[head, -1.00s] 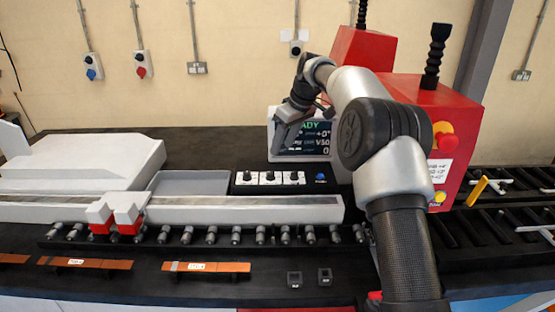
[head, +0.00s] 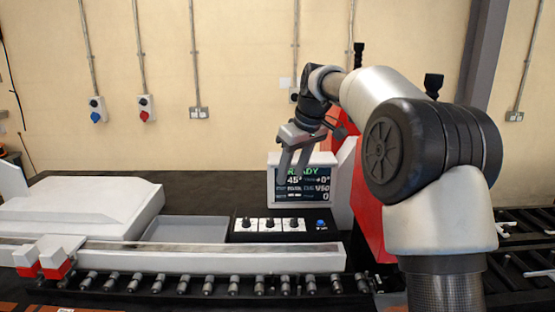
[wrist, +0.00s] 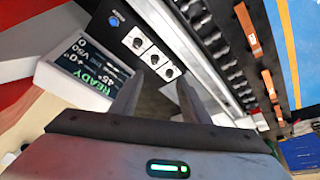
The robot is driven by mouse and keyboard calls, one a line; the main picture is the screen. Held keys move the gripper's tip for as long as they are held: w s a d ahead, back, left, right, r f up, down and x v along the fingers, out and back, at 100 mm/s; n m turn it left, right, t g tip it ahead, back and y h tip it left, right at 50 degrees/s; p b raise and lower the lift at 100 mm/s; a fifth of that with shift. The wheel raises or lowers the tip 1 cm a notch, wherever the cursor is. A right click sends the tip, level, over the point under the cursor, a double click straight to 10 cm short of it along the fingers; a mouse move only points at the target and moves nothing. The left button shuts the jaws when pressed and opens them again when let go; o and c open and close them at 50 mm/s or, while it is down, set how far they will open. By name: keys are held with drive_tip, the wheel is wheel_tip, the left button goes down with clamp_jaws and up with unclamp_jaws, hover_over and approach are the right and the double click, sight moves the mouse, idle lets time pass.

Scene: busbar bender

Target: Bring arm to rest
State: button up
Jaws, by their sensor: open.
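My gripper (head: 293,166) hangs in the air in front of the display screen (head: 303,188), fingers pointing down, apart and empty. It covers part of the screen, which reads READY. In the wrist view the two fingers of my gripper (wrist: 158,100) are spread with nothing between them. The screen also shows there (wrist: 85,72), at the left. My arm arches from the lower right up and over to the left, hiding most of the red machine body (head: 370,205).
A control panel with several knobs (head: 270,224) and a blue button stands below the gripper. A long pale rail (head: 200,258) and a roller row run in front. A grey tray (head: 187,229) lies to the left. Copper-coloured bars (wrist: 247,28) show in the wrist view.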

drive_tip(key=s+d+r+m+t+h, duration=0.1)
drive_tip(key=s+d+r+m, duration=0.15)
drive_tip(key=s, duration=0.95)
drive_tip(key=s+d+r+m+h, duration=0.1)
drive_tip(key=s+d+r+m, duration=0.15)
drive_tip(key=s, duration=0.85)
drive_tip(key=s+d+f+m, duration=0.1)
drive_tip(key=s+f, duration=0.3)
drive_tip(key=s, duration=0.4)
drive_tip(key=s+d+f+m+t, duration=0.1)
drive_tip(key=s+d+f+m, duration=0.1)
drive_tip(key=s+f, duration=0.3)
drive_tip(key=s+d, duration=0.1)
drive_tip(key=s, duration=0.1)
drive_tip(key=shift+s+d+f, duration=0.15)
drive_tip(key=shift+s+f, duration=0.1)
drive_tip(key=shift+s, duration=0.1)
